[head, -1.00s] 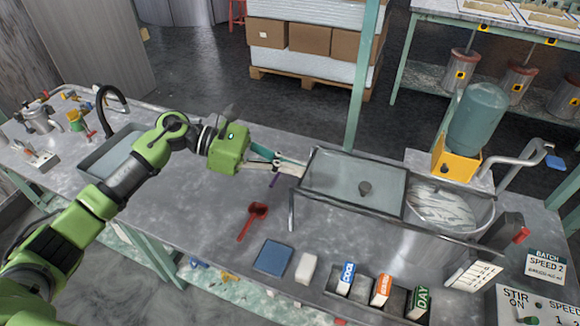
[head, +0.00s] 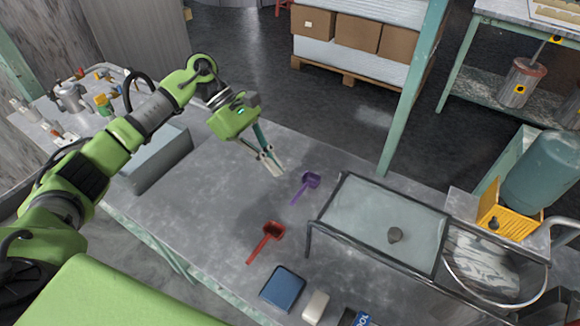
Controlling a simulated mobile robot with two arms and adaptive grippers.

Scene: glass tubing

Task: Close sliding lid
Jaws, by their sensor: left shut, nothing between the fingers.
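The tub's top shows open, with whitish, streaky contents (head: 487,262). My left gripper (head: 273,168) is shut and empty above the bench, left of the lid frame and apart from it. My right gripper is not in view.
A purple scoop (head: 311,180) and a red scoop (head: 272,231) lie left of the frame. A blue block (head: 283,288) and a white block (head: 315,305) lie in front. A green post (head: 413,90) rises behind the bench.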

